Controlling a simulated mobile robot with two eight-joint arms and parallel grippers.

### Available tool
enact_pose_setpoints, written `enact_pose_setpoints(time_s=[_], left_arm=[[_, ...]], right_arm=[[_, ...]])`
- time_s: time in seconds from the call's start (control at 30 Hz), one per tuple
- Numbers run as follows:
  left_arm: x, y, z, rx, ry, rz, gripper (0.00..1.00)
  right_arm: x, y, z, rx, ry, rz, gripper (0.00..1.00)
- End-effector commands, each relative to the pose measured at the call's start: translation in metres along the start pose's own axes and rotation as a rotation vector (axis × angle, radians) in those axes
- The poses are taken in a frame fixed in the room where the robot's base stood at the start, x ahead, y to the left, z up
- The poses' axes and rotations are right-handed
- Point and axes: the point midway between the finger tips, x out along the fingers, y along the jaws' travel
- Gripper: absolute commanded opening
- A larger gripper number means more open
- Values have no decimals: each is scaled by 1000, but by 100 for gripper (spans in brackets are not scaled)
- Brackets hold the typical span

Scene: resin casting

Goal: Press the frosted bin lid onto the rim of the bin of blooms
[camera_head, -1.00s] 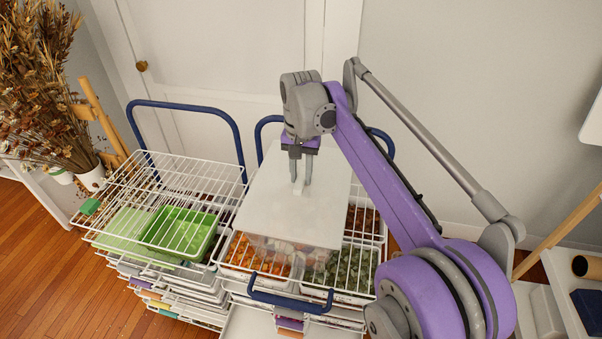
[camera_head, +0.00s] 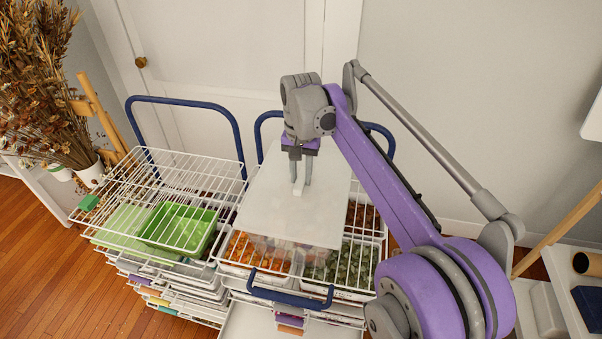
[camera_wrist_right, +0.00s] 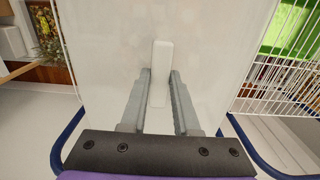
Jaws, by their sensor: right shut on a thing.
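The frosted bin lid (camera_head: 290,215) is a pale, translucent flat sheet over the middle of the right-hand wire rack. My right gripper (camera_head: 299,188) points down and is shut on the white bar handle on the lid's top. In the right wrist view the handle (camera_wrist_right: 160,72) stands between the two grey fingers, with the lid (camera_wrist_right: 100,50) spread below. The bin of blooms (camera_head: 290,248) is mostly hidden under the lid; pale blooms show faintly through its front edge. I cannot tell whether the lid touches the rim. My left gripper is not in view.
Beside the covered bin are a bin of orange petals (camera_head: 245,255), a bin of grey-green leaves (camera_head: 345,268) and dark red blooms (camera_head: 363,215). A wire rack with a green bin (camera_head: 180,228) stands left. Blue handles (camera_head: 290,298) rise at the rack's ends.

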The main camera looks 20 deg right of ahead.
Motion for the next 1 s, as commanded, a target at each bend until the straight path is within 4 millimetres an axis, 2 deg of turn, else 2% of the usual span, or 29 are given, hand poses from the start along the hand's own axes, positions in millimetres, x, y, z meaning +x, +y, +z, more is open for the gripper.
enact_pose_setpoints(time_s=[0.03, 0.2, 0.23, 0.5, 0.63, 1.0], left_arm=[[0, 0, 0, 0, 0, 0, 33], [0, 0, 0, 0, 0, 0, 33], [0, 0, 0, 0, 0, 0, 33], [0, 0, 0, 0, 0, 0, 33], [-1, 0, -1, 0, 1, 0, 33], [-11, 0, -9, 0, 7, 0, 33]], right_arm=[[0, 0, 0, 0, 0, 0, 31], [0, 0, 0, 0, 0, 0, 62], [0, 0, 0, 0, 0, 0, 64], [-1, 0, 0, 0, 0, 0, 64], [-10, 0, 0, 0, 0, 0, 64], [-82, 0, 0, 0, 1, 0, 64]])
